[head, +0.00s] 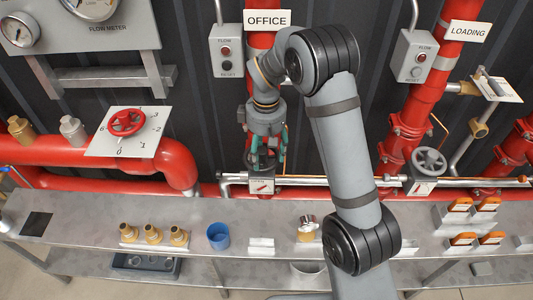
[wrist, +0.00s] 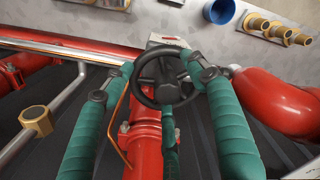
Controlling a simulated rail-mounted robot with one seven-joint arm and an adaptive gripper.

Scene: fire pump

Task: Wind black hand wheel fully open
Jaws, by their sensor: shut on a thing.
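The black hand wheel (wrist: 147,74) is a spoked wheel near the middle of the wrist view, in front of a red vertical pipe. My gripper (wrist: 163,78) has green padded fingers, with one at the wheel's left, one at its right and one near its lower rim. The gripper is shut on the wheel. In the head view my gripper (head: 268,155) reaches down to the black wheel below the OFFICE sign (head: 267,19). There the fingers and wrist hide much of the wheel. A small plate with a red mark (head: 261,187) sits just below it.
A grey hand wheel (head: 429,161) is to the right, and a red wheel on a numbered dial plate (head: 126,122) to the left. The bench (head: 350,248) below holds brass fittings (head: 153,234), a blue cup (head: 219,236) and orange-topped parts (head: 461,204). Red pipes run close by.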

